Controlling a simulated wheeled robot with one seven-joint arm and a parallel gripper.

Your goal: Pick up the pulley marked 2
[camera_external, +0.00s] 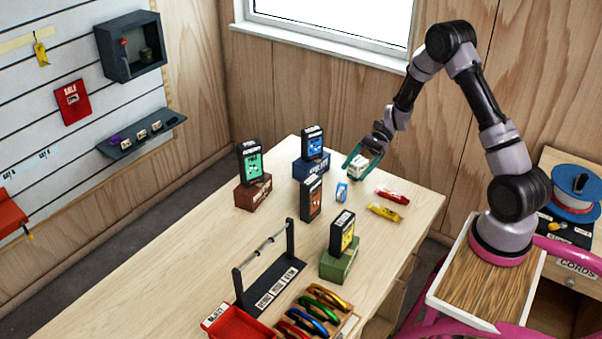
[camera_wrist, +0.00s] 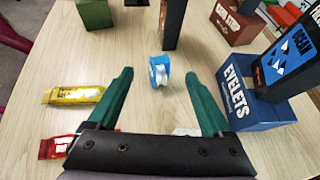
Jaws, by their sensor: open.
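A small blue and white pulley-like piece (camera_external: 341,192) stands on the table. In the wrist view, this piece (camera_wrist: 159,71) has blue sides around a white middle; I cannot read any number on it. My gripper (camera_external: 353,169) is open over the table, behind the piece in the external view. In the wrist view, the green fingers of my gripper (camera_wrist: 161,82) are spread, and the piece appears beyond their tips, apart from them. A white object (camera_external: 357,168) shows by the fingers; in the wrist view it (camera_wrist: 187,132) is mostly hidden by the gripper body.
A red packet (camera_external: 392,197) and a yellow packet (camera_external: 384,212) lie near the table edge. A blue eyelets box (camera_external: 311,168) carries a dark upright box. Another dark box (camera_external: 311,198) stands close to the blue piece. A green block (camera_external: 339,264) and rack stand farther forward.

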